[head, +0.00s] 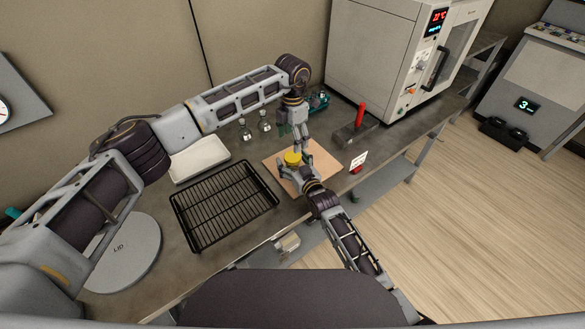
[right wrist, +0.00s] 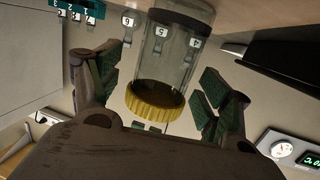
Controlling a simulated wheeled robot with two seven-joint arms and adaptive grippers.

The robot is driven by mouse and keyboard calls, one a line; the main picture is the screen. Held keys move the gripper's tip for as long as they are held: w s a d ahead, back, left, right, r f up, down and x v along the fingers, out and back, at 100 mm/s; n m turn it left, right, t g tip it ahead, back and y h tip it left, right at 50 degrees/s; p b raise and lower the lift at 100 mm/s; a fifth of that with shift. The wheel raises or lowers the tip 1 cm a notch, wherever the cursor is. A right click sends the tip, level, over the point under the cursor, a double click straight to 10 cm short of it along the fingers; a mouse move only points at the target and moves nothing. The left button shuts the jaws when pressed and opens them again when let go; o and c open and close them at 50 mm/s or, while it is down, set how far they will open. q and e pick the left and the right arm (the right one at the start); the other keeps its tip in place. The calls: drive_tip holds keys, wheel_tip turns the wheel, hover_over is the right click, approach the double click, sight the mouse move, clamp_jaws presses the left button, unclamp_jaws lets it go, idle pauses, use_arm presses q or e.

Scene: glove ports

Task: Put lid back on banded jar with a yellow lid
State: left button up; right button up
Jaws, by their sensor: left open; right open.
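The clear glass jar (right wrist: 175,55) shows in the right wrist view, which looks upside down, so its lid end points down in the picture. The yellow lid (right wrist: 155,101) with a ribbed edge is at the jar's mouth; I cannot tell whether it is fully seated. In the head view the yellow lid (head: 292,157) is above the tan board, and the jar under it is mostly hidden. My right gripper (head: 301,174) is open, its green-padded fingers on either side of the lid and apart from it. My left gripper (head: 299,146) is open, just behind the lid.
The tan board (head: 323,160) lies on the grey bench. A black wire rack (head: 225,205), a white tray (head: 199,159) and a round plate marked LID (head: 125,250) are to the left. Small flasks (head: 264,121), a red-handled block (head: 354,130) and an oven (head: 385,50) stand behind.

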drive_tip(key=shift+w, duration=0.1)
drive_tip(key=c, duration=1.6)
use_arm(q)
drive_tip(key=shift+o, duration=1.2)
use_arm(e)
clamp_jaws()
use_arm(q)
drive_tip(key=o, duration=0.3)
drive_tip(key=shift+r, duration=0.15)
drive_tip(key=shift+r, duration=5.85)
